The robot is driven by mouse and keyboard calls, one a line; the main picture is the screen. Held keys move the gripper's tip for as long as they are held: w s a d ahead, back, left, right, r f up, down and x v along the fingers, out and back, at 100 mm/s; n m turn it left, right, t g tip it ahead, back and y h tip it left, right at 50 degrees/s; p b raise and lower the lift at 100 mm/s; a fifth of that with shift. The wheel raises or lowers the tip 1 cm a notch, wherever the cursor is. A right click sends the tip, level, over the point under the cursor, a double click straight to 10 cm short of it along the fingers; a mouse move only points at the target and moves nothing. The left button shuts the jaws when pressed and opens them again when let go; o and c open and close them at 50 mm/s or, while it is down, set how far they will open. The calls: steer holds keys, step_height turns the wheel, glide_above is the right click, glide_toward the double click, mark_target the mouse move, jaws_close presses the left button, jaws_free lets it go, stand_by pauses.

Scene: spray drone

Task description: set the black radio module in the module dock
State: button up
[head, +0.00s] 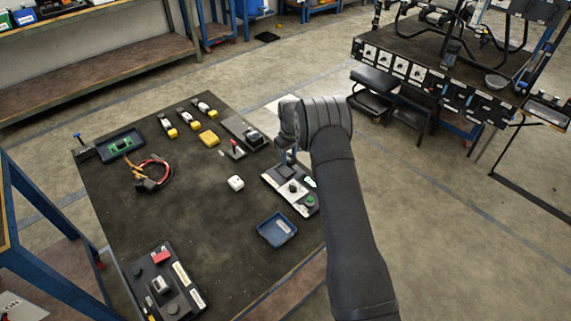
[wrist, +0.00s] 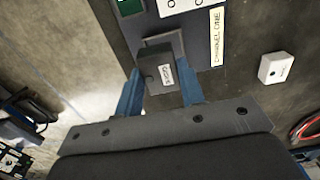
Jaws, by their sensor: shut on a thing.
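My gripper (wrist: 160,92) has its two blue fingers on either side of the black radio module (wrist: 152,75), which carries a small white label, and is shut on it. The module dock (wrist: 166,42) is a dark square frame on the grey panel, just beyond the module in the wrist view. The module overlaps the dock's near edge there, and I cannot tell whether they touch. In the head view my gripper (head: 289,158) is at the far end of the light and dark panel (head: 303,200) at the table's right edge, and my arm hides part of this area.
A white box (head: 235,183) sits left of the panel, and a blue tray (head: 277,230) stands nearer. A red cable bundle (head: 152,174), yellow-ended parts and a green board tray (head: 121,144) lie farther left. The table's middle (head: 190,210) is mostly clear.

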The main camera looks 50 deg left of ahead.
steer(key=shift+s+a+f, duration=0.35)
steer(key=shift+a+f, duration=0.1)
steer(key=shift+a, duration=0.2)
steer(key=shift+f, duration=2)
steer(key=o, duration=1)
steer(key=shift+f, duration=0.15)
step_height(320, 180, up, 12)
steer(key=shift+r, duration=0.2)
steer(key=shift+f, duration=0.1)
steer(key=shift+f, duration=4.25)
steer(key=shift+f, duration=0.1)
